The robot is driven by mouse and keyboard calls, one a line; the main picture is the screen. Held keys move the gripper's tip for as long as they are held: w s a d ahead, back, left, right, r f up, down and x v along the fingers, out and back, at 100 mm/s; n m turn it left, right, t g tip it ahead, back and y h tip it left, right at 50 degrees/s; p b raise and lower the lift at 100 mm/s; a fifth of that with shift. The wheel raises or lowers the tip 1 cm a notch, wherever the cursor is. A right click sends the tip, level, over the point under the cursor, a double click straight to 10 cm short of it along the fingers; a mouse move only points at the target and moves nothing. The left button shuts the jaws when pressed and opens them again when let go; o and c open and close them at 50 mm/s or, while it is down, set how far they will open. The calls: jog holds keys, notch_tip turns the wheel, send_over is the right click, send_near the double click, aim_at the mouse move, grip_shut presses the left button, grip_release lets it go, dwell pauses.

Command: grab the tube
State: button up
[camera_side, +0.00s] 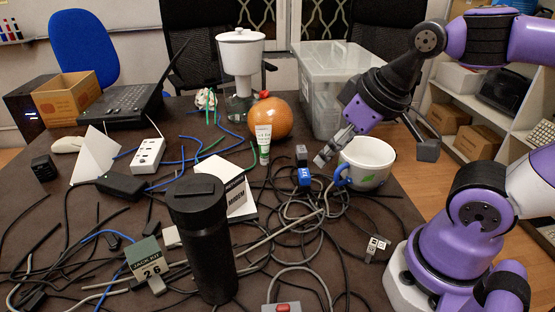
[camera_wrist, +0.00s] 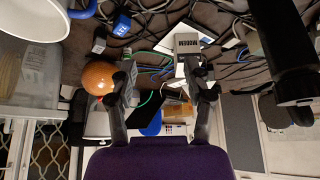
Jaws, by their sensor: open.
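A white mug (camera_side: 367,160) with a blue handle stands close to my gripper. A clear plastic bin (camera_side: 335,62) is behind. A water filter jug (camera_side: 241,55) stands behind the ball.

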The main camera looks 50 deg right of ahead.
dwell(0.3)
notch_tip(320, 180, up, 2)
jog(key=n+g+y, duration=0.2)
jog(key=n+y, duration=0.1)
jog(key=n, duration=0.3)
send_over(265, 156)
jog(key=s+a, duration=0.3)
jog(key=w+d+f+n, duration=0.2)
jog(key=d+f+n, duration=0.1)
jog(key=d+f, duration=0.35)
jog(key=x, duration=0.6)
jog(key=s+x, duration=0.1)
jog(key=x, duration=0.2)
jog(key=shift+w+a+f, duration=0.1)
jog(key=shift+a+f, duration=0.1)
jog(key=shift+f, duration=0.2)
jog(key=shift+g, duration=0.3)
grip_shut()
